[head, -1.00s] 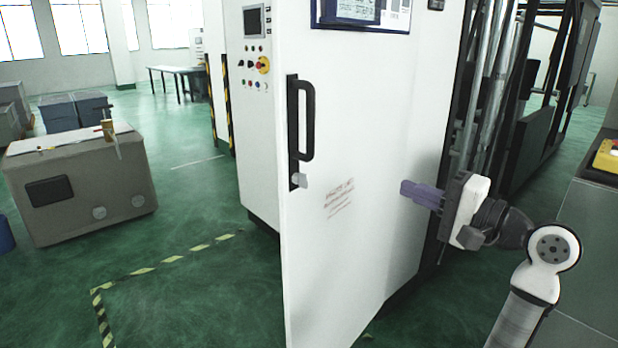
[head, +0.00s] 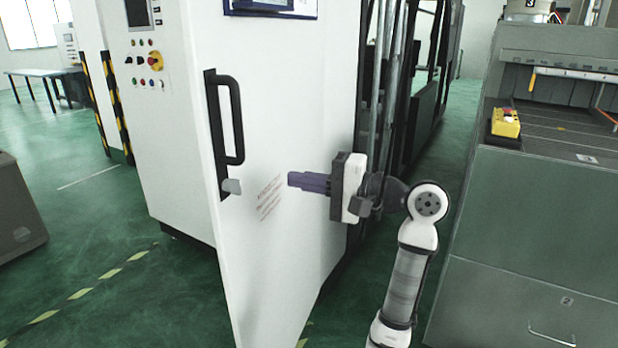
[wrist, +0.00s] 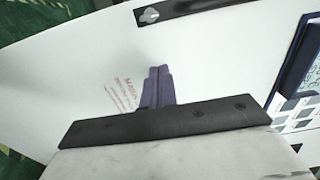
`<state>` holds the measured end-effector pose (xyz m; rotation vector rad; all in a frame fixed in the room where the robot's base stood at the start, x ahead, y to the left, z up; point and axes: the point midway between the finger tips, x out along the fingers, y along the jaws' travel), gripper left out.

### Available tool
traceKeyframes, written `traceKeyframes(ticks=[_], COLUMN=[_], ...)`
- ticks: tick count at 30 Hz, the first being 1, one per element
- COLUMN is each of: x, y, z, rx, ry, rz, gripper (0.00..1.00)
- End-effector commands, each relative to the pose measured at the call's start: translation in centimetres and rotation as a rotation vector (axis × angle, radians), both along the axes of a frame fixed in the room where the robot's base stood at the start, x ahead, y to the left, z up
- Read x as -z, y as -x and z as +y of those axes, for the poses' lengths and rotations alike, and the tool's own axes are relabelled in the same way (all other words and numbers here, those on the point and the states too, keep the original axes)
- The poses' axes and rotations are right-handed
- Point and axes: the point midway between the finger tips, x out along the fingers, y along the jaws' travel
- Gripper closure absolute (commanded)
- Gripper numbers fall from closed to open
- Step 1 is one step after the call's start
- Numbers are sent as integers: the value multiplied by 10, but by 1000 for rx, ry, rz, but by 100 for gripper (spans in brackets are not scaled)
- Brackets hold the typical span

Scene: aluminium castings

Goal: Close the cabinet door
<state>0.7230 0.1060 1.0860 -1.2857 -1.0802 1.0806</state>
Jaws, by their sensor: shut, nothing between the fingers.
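The white cabinet door (head: 270,110) stands open, swung out from the white cabinet (head: 165,115) in the head view. Its black handle (head: 229,125) is on the door's left side, with a small grey latch knob (head: 231,186) at its lower end. My gripper (head: 290,179) is shut and empty, in front of the door's face, right of the handle and close to the red printed text. Whether the fingertips touch the door is unclear. In the wrist view the purple fingers (wrist: 158,75) are together before the door (wrist: 90,70), and the handle (wrist: 195,8) shows at the top.
A green-grey machine bench (head: 540,220) with a yellow box with a red button (head: 505,123) stands at the right. A grey box (head: 15,210) is at the left edge. Green floor with yellow-black tape (head: 80,293) is clear left of the door.

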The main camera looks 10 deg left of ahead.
Motion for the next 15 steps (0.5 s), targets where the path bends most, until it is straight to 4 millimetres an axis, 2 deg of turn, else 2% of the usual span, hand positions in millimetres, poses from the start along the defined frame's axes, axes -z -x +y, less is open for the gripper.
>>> traceKeyframes(ticks=[3, 9, 15], x=[-2, -2, -1], y=[-4, -11, -15], z=[28, 66, 88], rx=[-5, -3, -1], ry=[1, 0, 1], rz=[1, 0, 1], gripper=[100, 100, 100])
